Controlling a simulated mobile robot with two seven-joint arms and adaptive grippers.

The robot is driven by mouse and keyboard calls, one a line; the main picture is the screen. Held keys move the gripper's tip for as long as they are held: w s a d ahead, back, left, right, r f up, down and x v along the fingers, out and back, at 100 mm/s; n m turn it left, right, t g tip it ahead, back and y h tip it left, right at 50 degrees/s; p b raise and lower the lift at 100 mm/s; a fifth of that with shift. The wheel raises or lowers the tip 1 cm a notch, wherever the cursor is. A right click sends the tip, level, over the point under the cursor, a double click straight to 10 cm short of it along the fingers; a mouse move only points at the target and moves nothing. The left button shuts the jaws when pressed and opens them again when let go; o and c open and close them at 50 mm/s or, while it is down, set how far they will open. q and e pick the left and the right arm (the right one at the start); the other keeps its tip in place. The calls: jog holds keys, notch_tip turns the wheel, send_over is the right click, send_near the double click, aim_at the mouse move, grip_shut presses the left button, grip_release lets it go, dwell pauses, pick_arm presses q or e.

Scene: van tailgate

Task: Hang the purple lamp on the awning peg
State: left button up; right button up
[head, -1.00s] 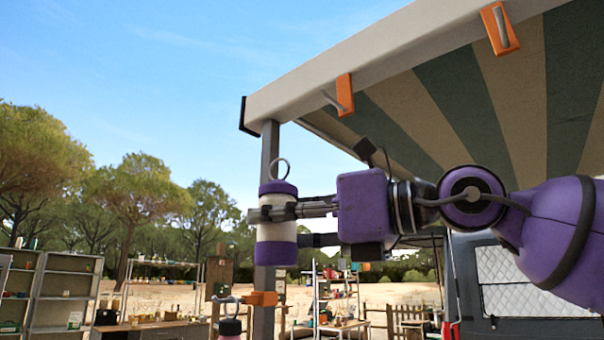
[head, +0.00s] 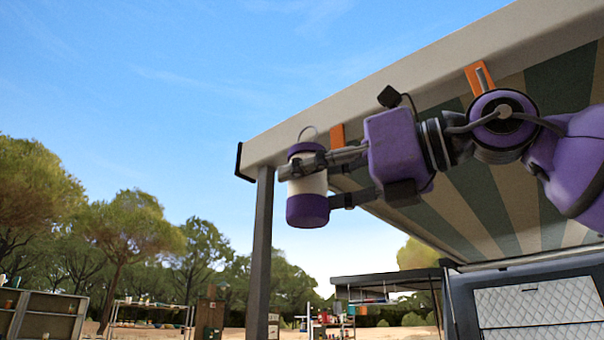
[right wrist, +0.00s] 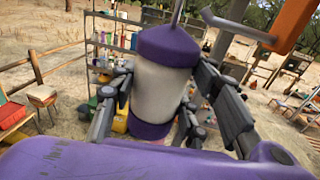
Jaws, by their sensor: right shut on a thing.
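The purple lamp (head: 308,210) has a white middle, purple ends and a thin wire ring on top; it hangs nearly upright in my right gripper (head: 305,167). In the right wrist view the gripper's fingers (right wrist: 165,100) close on both sides of the lamp (right wrist: 162,88). An awning peg with an orange plate (head: 337,136) is just right of the lamp's ring in the head view, partly hidden by the gripper. In the right wrist view the grey peg (right wrist: 236,27) points toward the ring, with a visible gap between them. My left gripper is not in view.
A second orange peg plate (head: 479,78) sits further right on the awning's pale front beam (head: 420,75). A grey post (head: 262,255) stands below the beam's left end. Open sky lies left of the lamp. Shelves and the van are lower down.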

jog(key=shift+w+d+f, duration=0.2)
jog(key=shift+w+d, duration=0.3)
jog(key=shift+w, duration=0.25)
jog(key=shift+w+d+f, duration=0.2)
jog(key=shift+w+d, duration=0.35)
jog(key=shift+w, duration=0.15)
jog(key=shift+w+d+f, duration=0.2)
jog(key=shift+w+d, duration=0.3)
jog(key=shift+w, duration=0.25)
jog(key=o, duration=1.4)
jog(key=v, duration=0.7)
jog(key=shift+s+d, duration=0.15)
jog(key=shift+d, duration=0.1)
jog(key=shift+f, duration=0.1)
